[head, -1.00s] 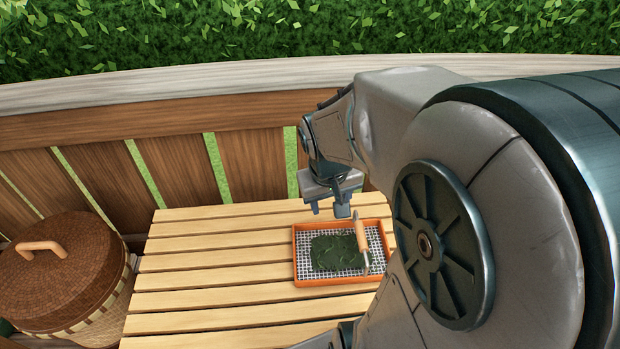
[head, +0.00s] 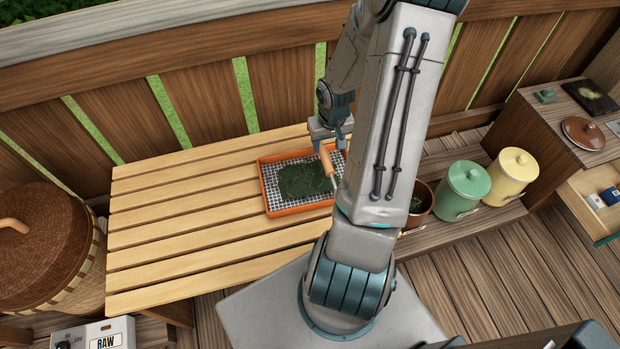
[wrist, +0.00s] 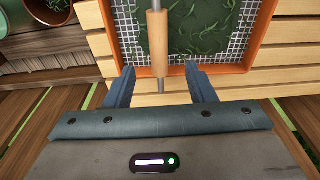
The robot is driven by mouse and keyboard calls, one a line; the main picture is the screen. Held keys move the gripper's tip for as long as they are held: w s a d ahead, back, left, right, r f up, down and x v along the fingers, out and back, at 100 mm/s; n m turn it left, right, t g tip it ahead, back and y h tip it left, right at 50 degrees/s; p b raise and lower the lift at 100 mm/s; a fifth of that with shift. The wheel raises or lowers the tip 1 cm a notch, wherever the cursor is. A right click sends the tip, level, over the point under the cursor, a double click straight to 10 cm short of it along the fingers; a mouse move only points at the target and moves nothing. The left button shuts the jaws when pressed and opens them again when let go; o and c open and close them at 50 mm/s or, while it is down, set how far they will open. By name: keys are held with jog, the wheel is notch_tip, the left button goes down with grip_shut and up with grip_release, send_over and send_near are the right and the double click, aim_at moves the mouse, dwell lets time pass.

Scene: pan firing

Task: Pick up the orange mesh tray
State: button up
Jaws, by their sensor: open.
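The orange mesh tray (head: 291,210) lies flat on the slatted wooden table, with dark green leaves (head: 305,181) spread on its mesh. In the wrist view its orange rim (wrist: 262,40) frames the leaves. A tool with a wooden handle (head: 327,160) lies across the tray's right part; the handle also shows in the wrist view (wrist: 158,45). My gripper (head: 331,143) is over the tray's far side. In the wrist view its two fingers (wrist: 160,88) are apart, one on each side of the handle, with nothing seen clamped. I cannot tell how high they are above it.
The slatted table (head: 170,215) is clear left of the tray. A lidded wicker basket (head: 45,245) stands at the left. A green canister (head: 464,190), a yellow canister (head: 512,178) and a brown pot (head: 420,203) stand at the right. A wooden fence (head: 200,95) runs behind.

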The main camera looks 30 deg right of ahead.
aim_at(326, 157)
jog(key=f, duration=0.3)
jog(key=f+b, duration=0.1)
jog(key=f, duration=0.2)
jog(key=w+f, duration=0.1)
jog(key=f, duration=0.2)
jog(key=shift+d+f+b, duration=0.25)
jog(key=shift+f+b, duration=0.05)
grip_shut()
